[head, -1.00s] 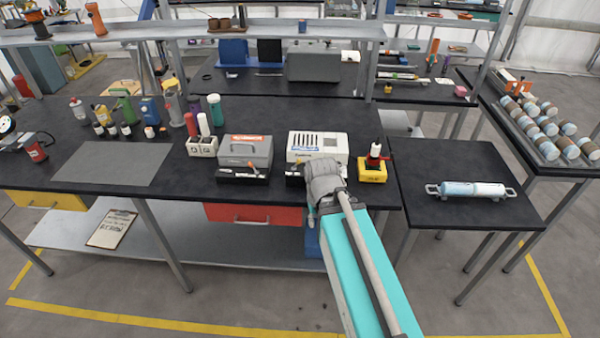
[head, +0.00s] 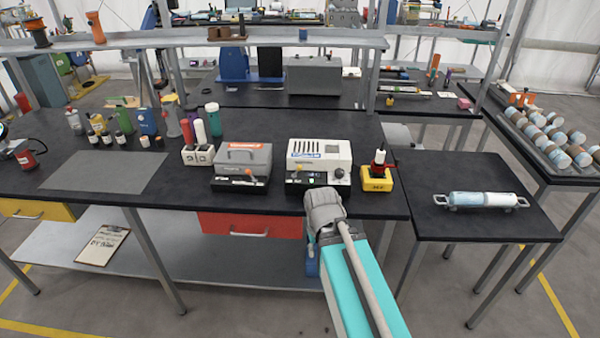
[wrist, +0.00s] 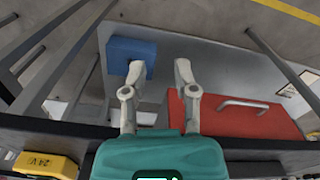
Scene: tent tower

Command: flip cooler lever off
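A white unit (head: 320,155) with dark vent slots stands near the bench's front edge in the head view. Its black base carries a small lever (head: 338,173) with a dark knob. I cannot tell from any label which one is the cooler. My gripper (wrist: 160,71) is open and empty in the wrist view, over the space at the bench front. Neither lever shows in the wrist view.
A yellow block (head: 377,180) with a red and white piece stands right of the white unit. The red drawer (head: 250,226) and a blue box (wrist: 131,53) lie below the bench top. A side table (head: 480,225) holds a blue-white cylinder.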

